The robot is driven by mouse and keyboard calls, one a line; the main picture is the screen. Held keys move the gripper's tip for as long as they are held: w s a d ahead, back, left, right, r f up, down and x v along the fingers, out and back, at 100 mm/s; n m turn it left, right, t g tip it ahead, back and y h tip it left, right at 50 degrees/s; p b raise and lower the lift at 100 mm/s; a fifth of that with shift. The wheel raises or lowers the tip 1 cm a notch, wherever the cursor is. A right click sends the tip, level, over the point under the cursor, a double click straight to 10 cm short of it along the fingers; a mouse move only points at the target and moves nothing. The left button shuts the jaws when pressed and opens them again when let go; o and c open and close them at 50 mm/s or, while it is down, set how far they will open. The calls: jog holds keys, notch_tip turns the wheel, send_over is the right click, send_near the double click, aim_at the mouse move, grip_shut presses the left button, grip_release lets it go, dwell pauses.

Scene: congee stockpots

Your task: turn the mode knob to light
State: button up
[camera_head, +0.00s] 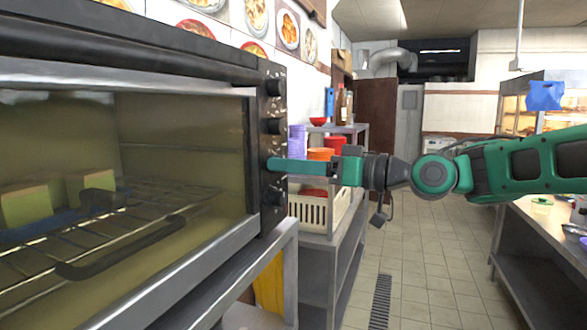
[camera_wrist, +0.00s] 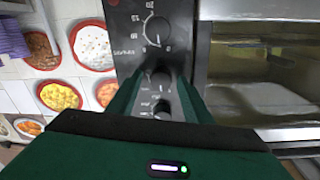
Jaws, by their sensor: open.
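The oven's dark control panel (camera_head: 270,145) carries a column of black knobs. My gripper (camera_head: 272,164) reaches in from the right, its fingertips close to the panel below the two upper knobs, the top one (camera_head: 274,87) and the one under it (camera_head: 273,125). In the wrist view my open gripper (camera_wrist: 160,82) has a green finger on either side of a middle knob (camera_wrist: 160,74); contact cannot be told. Another knob (camera_wrist: 162,108) shows nearer the palm. A large numbered dial (camera_wrist: 157,31) lies beyond the fingertips. I cannot read which knob is the mode knob.
The oven's glass door (camera_head: 180,150) and its handle fill the left, with a wire rack and pale blocks inside. A metal shelf (camera_head: 330,240) with a crate and stacked dishes stands beyond the panel. The tiled aisle (camera_head: 430,260) is clear. A counter (camera_head: 540,240) lines the right.

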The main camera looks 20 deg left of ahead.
jog(key=c, duration=1.1)
jog(key=shift+o, duration=0.2)
jog(key=shift+w+m, duration=0.1)
jog(key=shift+m, duration=0.3)
jog(key=m, duration=0.8)
jog(key=shift+w+d+m, duration=0.15)
jog(key=shift+w+m, duration=0.05)
jog(key=shift+m, duration=0.2)
